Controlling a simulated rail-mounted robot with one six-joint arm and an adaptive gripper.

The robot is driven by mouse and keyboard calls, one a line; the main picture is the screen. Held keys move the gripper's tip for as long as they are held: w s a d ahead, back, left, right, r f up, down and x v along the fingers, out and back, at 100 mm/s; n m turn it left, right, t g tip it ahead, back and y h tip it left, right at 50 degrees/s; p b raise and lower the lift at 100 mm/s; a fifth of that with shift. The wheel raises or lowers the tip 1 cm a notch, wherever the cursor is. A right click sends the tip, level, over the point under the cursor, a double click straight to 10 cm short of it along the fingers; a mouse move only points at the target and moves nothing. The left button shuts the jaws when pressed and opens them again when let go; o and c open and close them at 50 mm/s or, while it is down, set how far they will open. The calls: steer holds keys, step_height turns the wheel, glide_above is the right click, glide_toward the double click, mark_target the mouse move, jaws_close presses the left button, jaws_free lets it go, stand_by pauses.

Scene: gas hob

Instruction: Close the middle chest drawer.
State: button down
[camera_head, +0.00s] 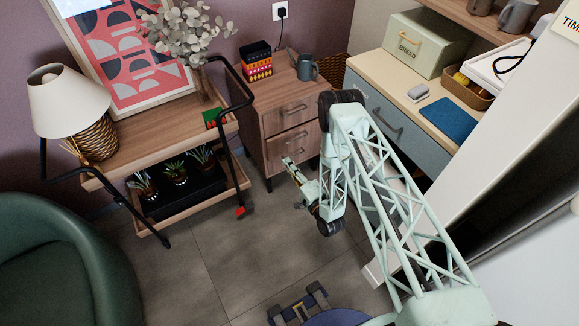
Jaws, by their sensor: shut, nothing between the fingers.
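The wooden chest (248,122) stands against the back wall, between the plant cart and the blue-grey cabinet. Its upper drawer front (279,115) has a metal handle. Below it is another drawer front (280,151), also with a handle, which I take to be the middle one. From this angle I cannot tell how far that drawer stands out. Anything lower on the chest is hard to make out. My gripper (288,162) is shut and empty, in front of the lower part of the chest and pointing toward it. I cannot tell whether it touches the chest.
A patterned box (257,61) and a grey mug (306,67) stand on the chest. The wooden cart (160,125) with plants and a lamp is at left. A blue-grey cabinet (407,130) is at right. A green armchair (65,245) is at lower left.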

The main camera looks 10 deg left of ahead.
mark_target(273, 142)
steer(key=b+x, duration=0.2)
steer(key=x, duration=0.9)
steer(key=shift+w+a, duration=0.1)
steer(key=shift+b+x, duration=0.65)
steer(key=shift+x, duration=0.75)
steer(key=shift+w+r, duration=0.1)
steer(key=shift+w, duration=0.1)
steer(key=shift+s, duration=0.1)
steer(key=shift+s+d, duration=0.3)
steer(key=shift+s, duration=0.1)
steer(key=p+v, duration=0.2)
steer(key=v, duration=1.1)
steer(key=shift+p, duration=0.4)
steer(key=shift+s, duration=0.1)
